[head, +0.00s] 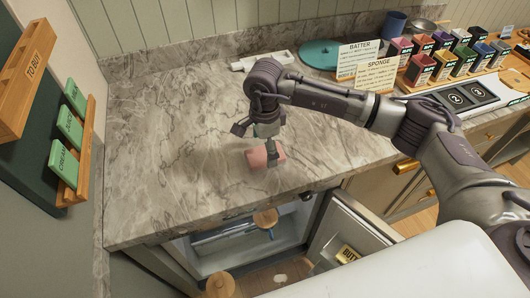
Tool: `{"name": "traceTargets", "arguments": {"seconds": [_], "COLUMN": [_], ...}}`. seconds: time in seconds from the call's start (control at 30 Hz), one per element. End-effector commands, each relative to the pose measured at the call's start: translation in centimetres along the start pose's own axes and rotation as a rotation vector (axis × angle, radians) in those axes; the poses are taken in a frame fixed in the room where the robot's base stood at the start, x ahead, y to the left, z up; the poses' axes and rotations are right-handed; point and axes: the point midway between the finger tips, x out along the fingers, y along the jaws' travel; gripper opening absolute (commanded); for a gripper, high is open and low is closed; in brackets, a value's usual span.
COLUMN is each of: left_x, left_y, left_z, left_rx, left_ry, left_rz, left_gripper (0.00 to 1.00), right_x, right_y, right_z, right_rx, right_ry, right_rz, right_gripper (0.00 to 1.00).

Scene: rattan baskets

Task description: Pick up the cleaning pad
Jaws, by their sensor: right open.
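A small pink block, which looks like the cleaning pad (257,160), lies on the marble counter near its front edge. My right gripper (264,146) points down over it, open. One dark finger overlaps the pad's right part in the picture; I cannot tell whether it touches. The gripper hides part of the pad's far side. My left gripper is not in view.
An open compartment (225,245) with its door (350,237) swung out is below the counter's front edge. Recipe cards (377,75), a teal disc (320,54) and several coloured boxes (420,69) stand at the back right. The counter's left side (160,150) is clear.

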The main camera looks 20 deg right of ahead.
Motion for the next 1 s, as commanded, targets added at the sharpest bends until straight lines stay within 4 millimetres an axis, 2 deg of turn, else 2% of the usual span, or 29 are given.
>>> {"name": "traceTargets", "arguments": {"seconds": [0.03,0.2,0.47,0.73,0.87,1.0], "left_x": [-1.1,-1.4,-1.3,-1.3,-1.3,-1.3], "left_y": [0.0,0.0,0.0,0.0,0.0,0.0], "left_z": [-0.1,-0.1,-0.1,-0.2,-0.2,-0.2], "left_rx": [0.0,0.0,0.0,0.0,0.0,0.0], "left_ry": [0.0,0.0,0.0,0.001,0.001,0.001], "left_rz": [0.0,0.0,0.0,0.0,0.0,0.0], "left_gripper": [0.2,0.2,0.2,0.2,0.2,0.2], "right_x": [0.4,2.5,2.8,2.8,2.7,2.7], "right_y": [0.3,0.1,0.1,0.1,0.1,0.1], "right_z": [-0.1,0.0,0.0,0.0,0.0,0.0], "right_rx": [0.0,0.0,0.0,0.0,0.0,0.0], "right_ry": [0.001,-0.001,0.0,-0.001,-0.001,-0.001], "right_rz": [0.005,0.001,-0.001,-0.001,-0.001,-0.001], "right_gripper": [0.97,0.97,0.97,0.52,0.45,0.45]}}
